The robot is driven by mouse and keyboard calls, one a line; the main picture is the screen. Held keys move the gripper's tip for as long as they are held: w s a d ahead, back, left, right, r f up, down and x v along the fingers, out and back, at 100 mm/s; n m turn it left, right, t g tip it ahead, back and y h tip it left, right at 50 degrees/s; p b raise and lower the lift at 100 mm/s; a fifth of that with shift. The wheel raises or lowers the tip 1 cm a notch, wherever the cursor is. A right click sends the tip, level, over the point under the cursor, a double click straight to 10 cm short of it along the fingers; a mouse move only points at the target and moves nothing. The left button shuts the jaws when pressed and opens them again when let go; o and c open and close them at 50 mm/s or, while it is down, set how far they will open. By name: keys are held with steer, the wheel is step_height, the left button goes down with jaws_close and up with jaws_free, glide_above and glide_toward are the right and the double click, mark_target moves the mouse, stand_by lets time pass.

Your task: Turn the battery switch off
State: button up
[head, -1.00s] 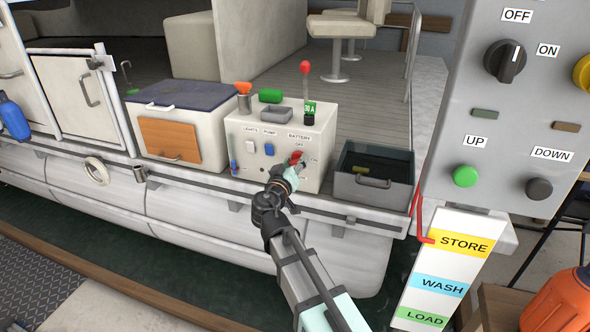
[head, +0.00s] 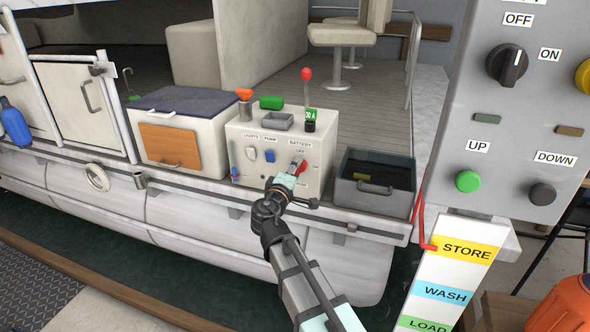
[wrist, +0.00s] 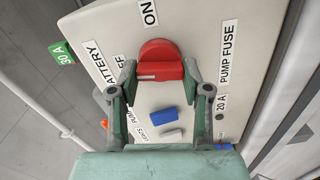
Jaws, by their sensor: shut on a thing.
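The battery switch is a red knob (wrist: 160,52) on the front of a cream panel box (head: 240,180); it also shows in the head view (head: 302,168). In the wrist view, the white mark on its bar lies at the left, the side of the partly hidden OFF label (wrist: 121,62). The ON label (wrist: 150,13) is above the knob in that view. My gripper (wrist: 160,76) is shut on the knob's bar, one finger at each end. In the head view my gripper (head: 296,171) reaches the panel from below and partly covers the knob.
Beside the knob are a blue pump switch (wrist: 163,119) and a white lights switch (head: 251,153). A red-topped lever (head: 307,76) stands on the box. A grey open bin (head: 373,207) is close on the right, and a white cooler (head: 212,150) on the left.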

steer(key=shift+n, duration=1)
steer(key=o, duration=1.2)
steer(key=shift+c, duration=0.2)
steer(key=v, duration=1.2)
